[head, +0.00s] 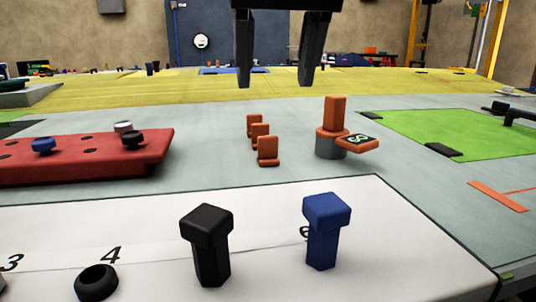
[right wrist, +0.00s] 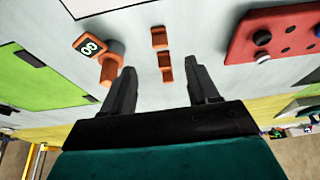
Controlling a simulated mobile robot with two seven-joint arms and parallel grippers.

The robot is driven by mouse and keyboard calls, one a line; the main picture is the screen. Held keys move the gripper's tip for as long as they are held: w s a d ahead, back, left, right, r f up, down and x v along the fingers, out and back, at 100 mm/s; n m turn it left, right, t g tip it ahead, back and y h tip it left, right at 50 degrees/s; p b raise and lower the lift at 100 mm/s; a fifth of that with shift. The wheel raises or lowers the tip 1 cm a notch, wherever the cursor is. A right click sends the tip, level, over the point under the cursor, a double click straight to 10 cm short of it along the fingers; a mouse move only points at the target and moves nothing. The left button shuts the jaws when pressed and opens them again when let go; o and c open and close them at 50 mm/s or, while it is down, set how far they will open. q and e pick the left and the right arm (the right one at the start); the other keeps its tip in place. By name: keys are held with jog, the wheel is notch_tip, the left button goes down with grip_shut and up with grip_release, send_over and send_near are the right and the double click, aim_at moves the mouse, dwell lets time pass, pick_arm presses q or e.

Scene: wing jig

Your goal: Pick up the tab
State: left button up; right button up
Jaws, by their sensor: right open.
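Three small orange upright pieces with feet stand in a row on the grey table; the nearest (head: 268,150) is the largest in the head view. To their right, a stepped orange piece (head: 334,112) sits on a grey cylinder (head: 331,149), with a flat orange tag (head: 357,143) bearing a dark label at its side. I cannot tell which of these is the tab. My right gripper (head: 275,84) is open and empty, pointing down above the table. In the right wrist view, the row of orange pieces (right wrist: 160,38) shows between and beyond the fingertips (right wrist: 159,67). My left gripper is not visible.
A red board (head: 80,158) with blue and black knobs lies at left. A white numbered panel (head: 390,230) with black (head: 208,243) and blue (head: 325,230) square-headed pegs is in front. A green mat (head: 460,130) lies at right.

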jog(key=b, duration=0.1)
send_over(268, 141)
jog(key=s, duration=0.3)
jog(key=f, duration=0.4)
jog(key=shift+w+d+f, duration=0.25)
jog(key=shift+d+f, duration=0.05)
jog(key=b+x, duration=0.1)
jog(key=x, duration=0.4)
jog(key=shift+b, duration=0.35)
jog(key=shift+w+f, duration=0.15)
jog(key=shift+f, duration=0.2)
jog(key=shift+a, duration=0.1)
jog(key=shift+c, duration=0.2)
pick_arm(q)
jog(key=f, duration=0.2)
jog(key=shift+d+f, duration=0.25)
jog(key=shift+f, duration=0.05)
pick_arm(e)
grip_shut()
